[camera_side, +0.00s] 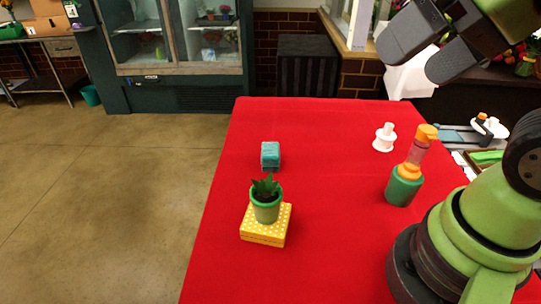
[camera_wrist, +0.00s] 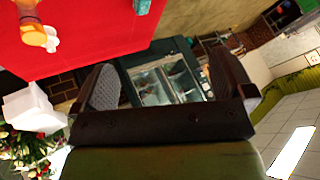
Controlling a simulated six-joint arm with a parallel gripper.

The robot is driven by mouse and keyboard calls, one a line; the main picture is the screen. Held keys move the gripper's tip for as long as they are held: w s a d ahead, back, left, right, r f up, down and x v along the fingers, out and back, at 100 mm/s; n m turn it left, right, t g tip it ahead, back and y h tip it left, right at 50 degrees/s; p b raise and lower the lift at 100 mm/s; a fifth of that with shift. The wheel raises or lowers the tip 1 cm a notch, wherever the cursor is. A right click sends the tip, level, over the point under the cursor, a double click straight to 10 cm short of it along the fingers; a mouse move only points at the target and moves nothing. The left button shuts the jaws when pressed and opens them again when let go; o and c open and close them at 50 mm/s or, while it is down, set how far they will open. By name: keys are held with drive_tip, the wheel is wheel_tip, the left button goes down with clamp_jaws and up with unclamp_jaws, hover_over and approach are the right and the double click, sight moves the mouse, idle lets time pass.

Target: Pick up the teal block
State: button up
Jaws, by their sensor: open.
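The teal block (camera_side: 270,154) stands on the red table, left of its middle, behind a small potted plant. A teal piece, likely the same block, shows at the top edge of the wrist view (camera_wrist: 142,5), partly cut off. My gripper (camera_side: 415,60) is raised high at the upper right of the side view, far from the block. Its dark fingers are apart with nothing between them, as the wrist view also shows (camera_wrist: 160,85).
The potted plant (camera_side: 266,204) stands on a yellow dotted box (camera_side: 267,234) in front of the block. The red table (camera_side: 325,200) is clear between.

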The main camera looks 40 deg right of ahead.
drive_tip(key=w+n+g, duration=0.3)
drive_tip(key=w+n, duration=0.2)
drive_tip(key=w, duration=0.6)
drive_tip(key=n+g+h, duration=0.2)
drive_tip(key=n+g, duration=0.2)
drive_tip(key=n, duration=0.4)
hover_over(274, 149)
drive_tip(key=f, duration=2.3)
drive_tip(key=shift+s+f, duration=0.3)
drive_tip(key=shift+f, duration=0.05)
drive_tip(key=f, duration=0.5)
drive_tip(key=shift+w+f, duration=0.3)
drive_tip(key=shift+f, duration=0.1)
drive_tip(key=c, duration=1)
